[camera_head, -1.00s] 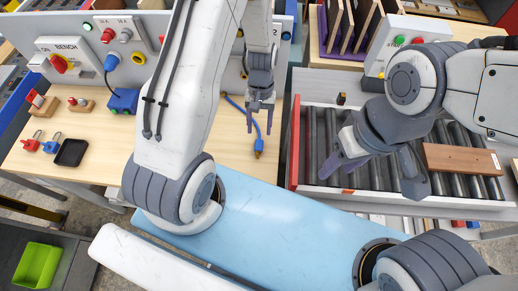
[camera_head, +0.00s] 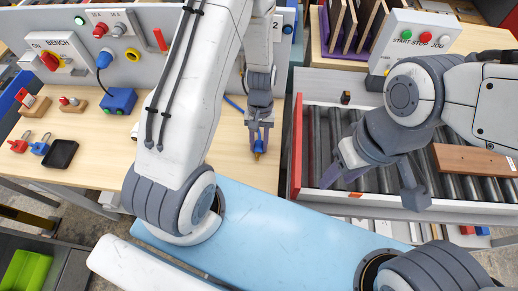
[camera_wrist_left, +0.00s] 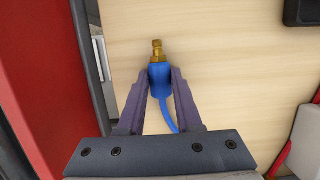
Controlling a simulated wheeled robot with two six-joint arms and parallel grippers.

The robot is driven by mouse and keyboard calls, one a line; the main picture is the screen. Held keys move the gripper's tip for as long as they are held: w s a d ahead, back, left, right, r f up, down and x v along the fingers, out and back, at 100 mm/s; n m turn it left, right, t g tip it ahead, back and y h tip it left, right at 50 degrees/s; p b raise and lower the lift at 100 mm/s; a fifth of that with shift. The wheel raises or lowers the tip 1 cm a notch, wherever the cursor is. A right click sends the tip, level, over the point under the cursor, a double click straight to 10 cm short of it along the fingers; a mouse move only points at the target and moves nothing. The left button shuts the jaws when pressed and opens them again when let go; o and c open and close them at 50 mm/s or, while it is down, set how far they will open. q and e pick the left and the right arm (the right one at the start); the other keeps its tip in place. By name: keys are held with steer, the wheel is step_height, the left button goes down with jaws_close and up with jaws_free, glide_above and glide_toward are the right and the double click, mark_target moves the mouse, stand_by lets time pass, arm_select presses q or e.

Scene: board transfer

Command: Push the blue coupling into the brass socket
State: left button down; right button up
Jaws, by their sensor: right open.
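The blue coupling (camera_head: 258,146) with its brass tip is near the front edge of the wooden bench top. In the left wrist view the coupling (camera_wrist_left: 159,80) lies between both finger ends, and its blue hose trails back between the fingers. My left gripper (camera_head: 259,143) has its fingers against the coupling's two sides, with no clear gap. My right gripper (camera_head: 365,178) is open and empty over the roller conveyor. A yellow-ringed fitting (camera_head: 133,57) sits on the bench panel. I cannot tell whether it is the brass socket.
A blue box (camera_head: 118,101), a black tray (camera_head: 61,154) and padlocks (camera_head: 39,145) lie on the left of the bench. A brown board (camera_head: 470,160) lies on the conveyor (camera_head: 385,181). The bench top around the coupling is clear.

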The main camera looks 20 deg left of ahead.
mark_target(259, 144)
arm_select(q)
steer(key=shift+r, duration=0.15)
step_height(259, 144, up, 6)
steer(key=p, duration=0.5)
stand_by(0.3)
